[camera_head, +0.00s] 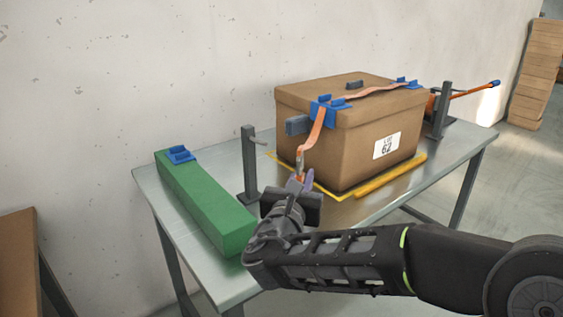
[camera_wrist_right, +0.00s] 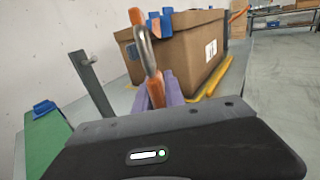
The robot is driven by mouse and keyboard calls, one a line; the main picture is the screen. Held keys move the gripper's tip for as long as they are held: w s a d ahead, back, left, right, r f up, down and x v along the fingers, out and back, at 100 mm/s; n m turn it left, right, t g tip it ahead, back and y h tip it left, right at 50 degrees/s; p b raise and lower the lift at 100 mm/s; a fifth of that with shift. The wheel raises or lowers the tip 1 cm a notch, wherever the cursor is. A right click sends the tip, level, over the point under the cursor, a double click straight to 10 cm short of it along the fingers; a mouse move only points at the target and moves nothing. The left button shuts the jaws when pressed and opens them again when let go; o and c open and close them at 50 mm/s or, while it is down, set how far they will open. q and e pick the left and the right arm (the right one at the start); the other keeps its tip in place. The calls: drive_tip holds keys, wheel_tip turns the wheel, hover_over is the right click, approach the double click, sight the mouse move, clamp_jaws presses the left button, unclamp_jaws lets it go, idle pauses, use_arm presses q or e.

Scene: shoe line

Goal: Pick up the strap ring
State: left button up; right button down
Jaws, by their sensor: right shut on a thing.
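The orange strap (camera_head: 312,135) lies over the top of a cardboard box (camera_head: 360,142) and hangs down its near left corner. At its lower end is the strap ring, a grey metal loop that shows in the right wrist view (camera_wrist_right: 146,48) with orange strap at it. My right gripper (camera_head: 299,183) is at the strap's lower end, in front of the box's left side. My left gripper is not in view.
A green block (camera_head: 205,203) with a blue piece (camera_head: 180,154) lies at the table's left. A grey post (camera_head: 250,165) stands between block and box. Blue corner guards (camera_head: 322,110) sit on the box. A yellow bar (camera_head: 392,176) lies along its front. Another post (camera_head: 442,110) stands at right.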

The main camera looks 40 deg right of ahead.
drive_tip(key=s+b, duration=0.2)
drive_tip(key=s, duration=0.4)
drive_tip(key=shift+b, duration=0.4)
drive_tip(key=shift+w, duration=0.1)
